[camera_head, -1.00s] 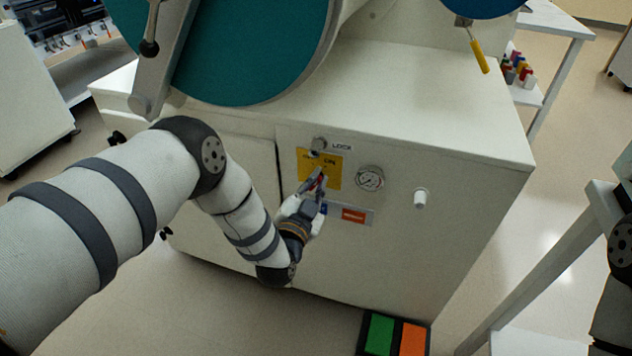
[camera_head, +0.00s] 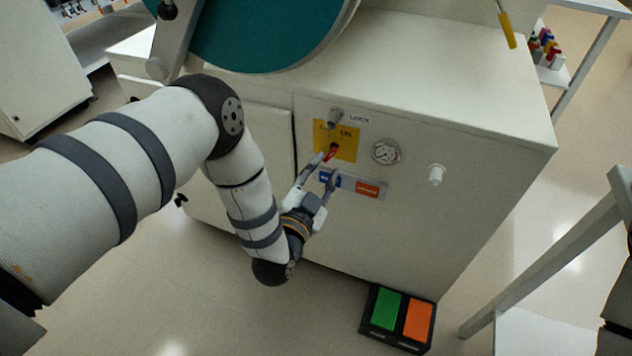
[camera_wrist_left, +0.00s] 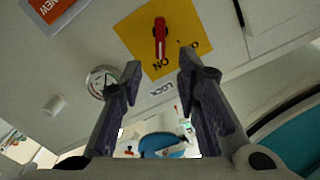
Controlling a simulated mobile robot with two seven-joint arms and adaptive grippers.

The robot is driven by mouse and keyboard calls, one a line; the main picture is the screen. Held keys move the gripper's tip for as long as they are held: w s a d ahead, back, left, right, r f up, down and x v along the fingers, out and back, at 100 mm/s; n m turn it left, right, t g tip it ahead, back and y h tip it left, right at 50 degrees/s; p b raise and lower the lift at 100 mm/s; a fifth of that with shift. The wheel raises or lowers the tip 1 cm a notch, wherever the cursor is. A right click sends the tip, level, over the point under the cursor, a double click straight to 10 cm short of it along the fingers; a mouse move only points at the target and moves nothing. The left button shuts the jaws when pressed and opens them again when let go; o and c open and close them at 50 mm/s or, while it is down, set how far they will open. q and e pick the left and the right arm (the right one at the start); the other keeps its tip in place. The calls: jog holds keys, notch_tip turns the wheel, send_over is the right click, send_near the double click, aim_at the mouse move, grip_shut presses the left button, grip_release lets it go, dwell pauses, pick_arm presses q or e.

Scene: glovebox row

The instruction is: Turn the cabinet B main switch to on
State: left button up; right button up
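The main switch's red handle (camera_head: 331,153) sits on a yellow plate (camera_head: 349,146) on the white cabinet front. In the left wrist view the red handle (camera_wrist_left: 160,38) is in line with the ON lettering, its narrow end pointing to it. The OFF lettering is off to one side. My left gripper (camera_head: 326,170) is open just in front of and below the handle, with its fingers spread and nothing between them. In the left wrist view the fingers (camera_wrist_left: 158,75) stand apart, clear of the handle. My right gripper is not in view.
A lock knob (camera_head: 335,117) is above the plate, a gauge (camera_head: 386,152) right of it, and a white knob (camera_head: 436,175) farther right. An orange label (camera_head: 368,190) is below. A green-and-orange pedal box (camera_head: 398,316) stands on the floor. A white table stands at the right.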

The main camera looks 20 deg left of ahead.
pick_arm(q)
jog(key=s, duration=0.6)
jog(key=shift+s+a+f, duration=0.1)
dwell(0.4)
jog(key=s+a+f+n+g, duration=0.1)
jog(key=s+f+n+g, duration=0.1)
jog(key=s+f+g, duration=0.65)
jog(key=s+a+f+n+g, duration=0.15)
jog(key=s+f+g, duration=0.3)
jog(key=s, duration=0.65)
jog(key=s+a+r+n+g, duration=0.1)
jog(key=s+g, duration=0.2)
jog(key=s, duration=0.7)
jog(key=s+a+r+n+g+p, duration=0.1)
jog(key=s+g, duration=0.3)
jog(key=s, duration=0.6)
jog(key=shift+a+n+g+y, duration=0.3)
jog(key=shift+a+n, duration=0.45)
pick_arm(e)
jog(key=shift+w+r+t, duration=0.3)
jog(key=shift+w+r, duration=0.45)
pick_arm(q)
jog(key=shift+f, duration=0.1)
